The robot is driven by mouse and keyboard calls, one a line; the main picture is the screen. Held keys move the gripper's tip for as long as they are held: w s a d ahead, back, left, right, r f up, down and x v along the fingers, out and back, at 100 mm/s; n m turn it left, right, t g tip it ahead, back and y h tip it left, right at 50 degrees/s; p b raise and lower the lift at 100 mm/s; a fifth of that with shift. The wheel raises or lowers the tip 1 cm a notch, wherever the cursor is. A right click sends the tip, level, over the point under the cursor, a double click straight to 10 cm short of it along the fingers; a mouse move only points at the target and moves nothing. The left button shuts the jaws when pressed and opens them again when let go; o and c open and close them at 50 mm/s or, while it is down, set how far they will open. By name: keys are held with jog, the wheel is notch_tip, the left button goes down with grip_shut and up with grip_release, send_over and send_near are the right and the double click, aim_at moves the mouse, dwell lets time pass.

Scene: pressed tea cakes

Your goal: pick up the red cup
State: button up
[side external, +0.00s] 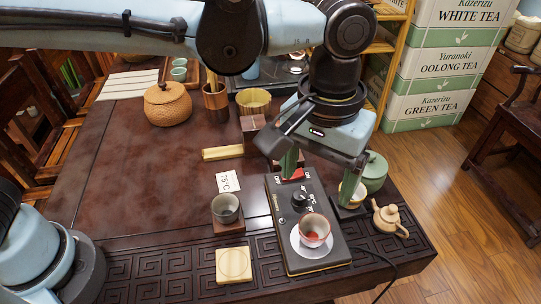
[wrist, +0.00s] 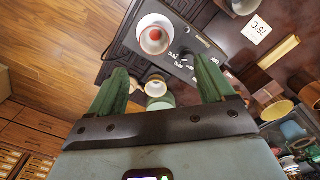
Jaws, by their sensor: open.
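The red cup (side external: 315,229) stands upright on a round white plate (side external: 297,244) on top of a black appliance with a dial. In the wrist view the cup (wrist: 154,37) shows from above, with a red spot inside, beyond my fingertips. My gripper (side external: 320,172) hangs over the back part of the appliance, behind and above the cup. Its two green fingers are spread apart with nothing between them. The gripper also shows in the wrist view (wrist: 162,66).
A grey cup (side external: 225,208) on a wooden block, a square coaster (side external: 233,265) and a 75°C card (side external: 228,182) are left of the appliance. A small teapot (side external: 389,218) and a green lidded pot (side external: 375,172) are right. The table's middle left is clear.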

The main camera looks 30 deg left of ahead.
send_over(312, 237)
jog(key=f, duration=0.7)
jog(key=shift+s+a, duration=0.1)
jog(key=shift+a, duration=0.1)
jog(key=shift+d+f, duration=0.15)
jog(key=shift+f, duration=1.15)
jog(key=shift+d+f, duration=0.1)
jog(key=shift+f, duration=1.2)
jog(key=c, duration=1.1)
